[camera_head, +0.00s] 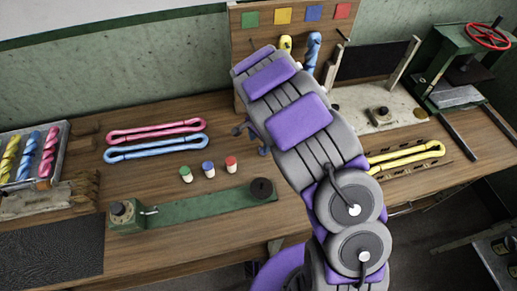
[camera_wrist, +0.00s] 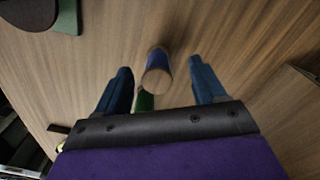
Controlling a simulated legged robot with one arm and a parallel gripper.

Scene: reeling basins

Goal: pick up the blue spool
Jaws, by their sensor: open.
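The blue spool (camera_head: 208,169) stands upright on the wooden table in the head view, between a green spool (camera_head: 186,174) and a red spool (camera_head: 231,164). My gripper (camera_head: 250,139) is up and to the right of the spools in that view, apart from them. In the wrist view my gripper (camera_wrist: 160,68) is open, and the blue spool (camera_wrist: 157,62) shows between its two fingers. I cannot tell its depth from the fingertips. A green piece (camera_wrist: 145,101) shows below it, partly hidden by the gripper body.
A green metal bar (camera_head: 205,208) with a dark disc (camera_head: 262,188) lies in front of the spools. Pink (camera_head: 155,131) and blue (camera_head: 155,150) skeins lie behind them to the left. A tray of coloured twists (camera_head: 64,150) stands far left. Bare wood surrounds the spools.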

